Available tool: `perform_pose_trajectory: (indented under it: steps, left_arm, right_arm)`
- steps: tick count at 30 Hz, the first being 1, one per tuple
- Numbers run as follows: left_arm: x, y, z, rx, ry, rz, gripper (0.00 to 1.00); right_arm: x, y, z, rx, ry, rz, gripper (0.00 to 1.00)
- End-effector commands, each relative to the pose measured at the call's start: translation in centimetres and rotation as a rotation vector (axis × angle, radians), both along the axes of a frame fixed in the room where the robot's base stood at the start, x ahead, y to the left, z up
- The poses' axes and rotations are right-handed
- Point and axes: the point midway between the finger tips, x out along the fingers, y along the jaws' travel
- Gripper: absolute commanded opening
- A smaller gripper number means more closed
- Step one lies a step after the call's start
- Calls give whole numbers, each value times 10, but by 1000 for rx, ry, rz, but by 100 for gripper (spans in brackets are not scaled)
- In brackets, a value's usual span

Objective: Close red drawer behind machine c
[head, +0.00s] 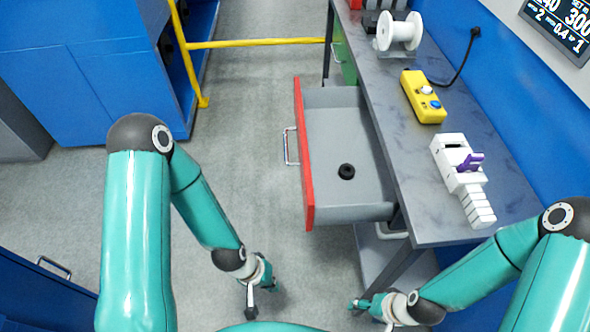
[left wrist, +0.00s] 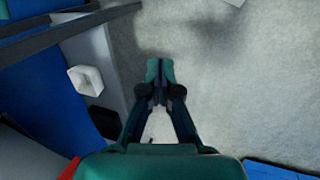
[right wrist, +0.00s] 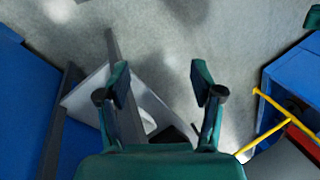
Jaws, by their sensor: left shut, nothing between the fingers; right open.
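The red-fronted drawer (head: 303,160) is pulled well out from the workbench in the head view. Its grey inside is open, and a small black ring (head: 346,171) lies in it. A metal handle (head: 287,146) sits on the outer face of the red front. My left gripper (head: 250,306) is low over the floor, nearer to me than the drawer and left of it. It is shut and empty, as the left wrist view (left wrist: 159,68) also shows. My right gripper (head: 358,304) is open and empty, below the drawer's near side, apart from it. I cannot tell which machine is c.
The bench top (head: 400,165) holds a white spool (head: 398,33), a yellow control box (head: 423,97) and a white device with a purple lever (head: 462,172). A green drawer (head: 343,52) is farther back. A yellow rail (head: 255,43) crosses behind. Floor left of the drawer is clear.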

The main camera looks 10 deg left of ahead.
Motion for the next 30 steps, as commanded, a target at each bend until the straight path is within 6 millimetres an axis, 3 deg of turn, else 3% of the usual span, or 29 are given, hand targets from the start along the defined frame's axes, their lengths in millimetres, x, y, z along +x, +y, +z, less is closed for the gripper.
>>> perform_pose_trajectory:
  steps: [1,5,8,12,16,19,22,26,30]
  left_arm:
    - [13,15,-2,3,16,57,0]
    - [56,40,0,-11,115,328,0]
    - [102,61,15,-65,222,614,0]
    - [167,88,63,-225,395,1002,0]
    - [213,108,124,-402,547,1241,0]
    - [234,119,164,-510,639,1336,0]
    - [243,125,189,-571,697,1378,0]
    - [248,121,197,-597,728,1393,0]
    - [251,108,185,-595,729,1391,0]
  right_arm:
    - [0,0,-2,0,0,0,80]
    - [0,0,-6,0,-1,0,100]
    - [0,0,-11,0,0,0,100]
    - [0,0,-17,0,-1,0,100]
    - [0,0,-21,0,-1,0,100]
    - [0,0,-23,0,-1,0,100]
    - [0,0,-23,0,-1,0,100]
    - [0,0,-23,0,-1,0,100]
    - [0,0,-22,0,-1,0,100]
